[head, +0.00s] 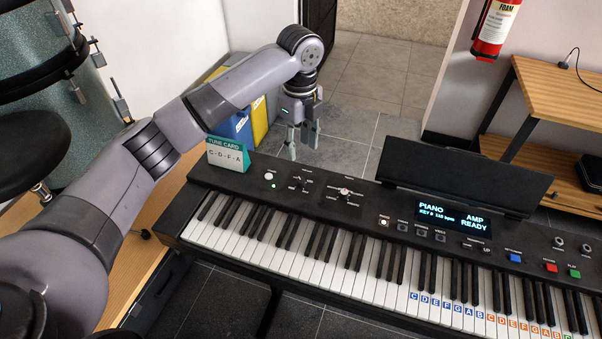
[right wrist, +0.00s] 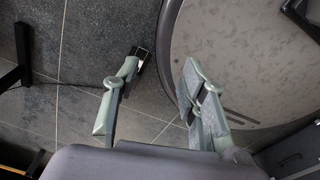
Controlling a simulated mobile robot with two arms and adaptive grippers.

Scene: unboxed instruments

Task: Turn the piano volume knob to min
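The black digital piano (head: 370,205) stretches across the head view, with its controls along the top panel. At the panel's left end are a pale round control (head: 268,176) beside a green light, a dark knob (head: 298,183) with marks around it, and another knob (head: 344,192) with marks around it. Their labels are too small to read. My left gripper (head: 299,146) points down just behind the piano's back edge, above the dark knob in the picture, apart from it and empty. Its fingers look parted. My right gripper (right wrist: 163,68) is open and empty over the floor.
A tune card (head: 228,155) stands at the piano's left end. A black music rest (head: 462,186) and lit display (head: 447,215) are farther right. Blue and yellow folders (head: 259,116) stand behind my left arm. In the right wrist view, a round grey surface (right wrist: 245,60) lies beside the gripper.

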